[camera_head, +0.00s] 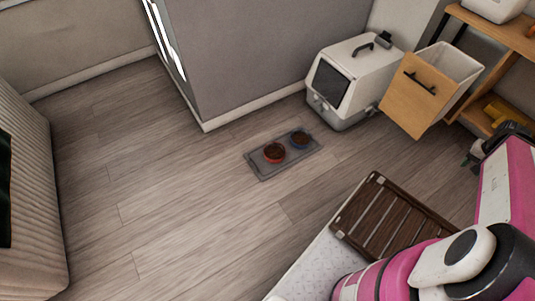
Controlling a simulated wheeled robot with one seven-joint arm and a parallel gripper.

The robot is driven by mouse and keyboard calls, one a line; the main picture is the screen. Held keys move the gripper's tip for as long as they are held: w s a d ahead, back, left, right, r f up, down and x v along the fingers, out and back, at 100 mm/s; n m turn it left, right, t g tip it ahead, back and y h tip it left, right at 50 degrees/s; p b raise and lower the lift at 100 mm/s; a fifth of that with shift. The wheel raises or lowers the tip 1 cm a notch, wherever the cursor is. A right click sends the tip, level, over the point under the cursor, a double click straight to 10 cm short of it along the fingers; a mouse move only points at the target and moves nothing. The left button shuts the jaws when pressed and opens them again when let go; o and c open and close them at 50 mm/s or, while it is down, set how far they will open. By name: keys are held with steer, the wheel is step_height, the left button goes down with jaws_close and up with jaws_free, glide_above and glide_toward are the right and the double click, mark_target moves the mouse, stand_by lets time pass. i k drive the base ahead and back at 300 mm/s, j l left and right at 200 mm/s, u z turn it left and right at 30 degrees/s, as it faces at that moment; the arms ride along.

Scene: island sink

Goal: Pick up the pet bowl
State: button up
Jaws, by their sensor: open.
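Two pet bowls sit side by side on a grey mat (262,172) on the floor, near the middle of the head view. My gripper (473,156) shows small and dark at the right edge, at the end of my pink and white arm. It is open and well to the right of the bowls, not touching them. Its fingers are hard to make out.
A white litter box (375,62) with a dark door stands behind the mat by the wall. A tilted wood-fronted bin (415,95) and a wooden shelf (505,35) stand to its right. A slatted dark wooden rack (385,222) lies in front. Floor left of the mat is clear.

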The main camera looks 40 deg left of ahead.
mark_target(300, 139)
steer(key=u, duration=2)
steer(key=z, duration=1.35)
steer(key=j, duration=0.5)
steer(key=k+j+z, duration=0.15)
steer(key=j, duration=0.9)
steer(key=j+z, duration=0.1)
steer(key=j, duration=0.45)
steer(key=k+j, duration=0.15)
steer(key=j, duration=0.35)
steer(key=k+j+z, duration=0.15)
steer(key=j, duration=0.35)
steer(key=i, duration=0.05)
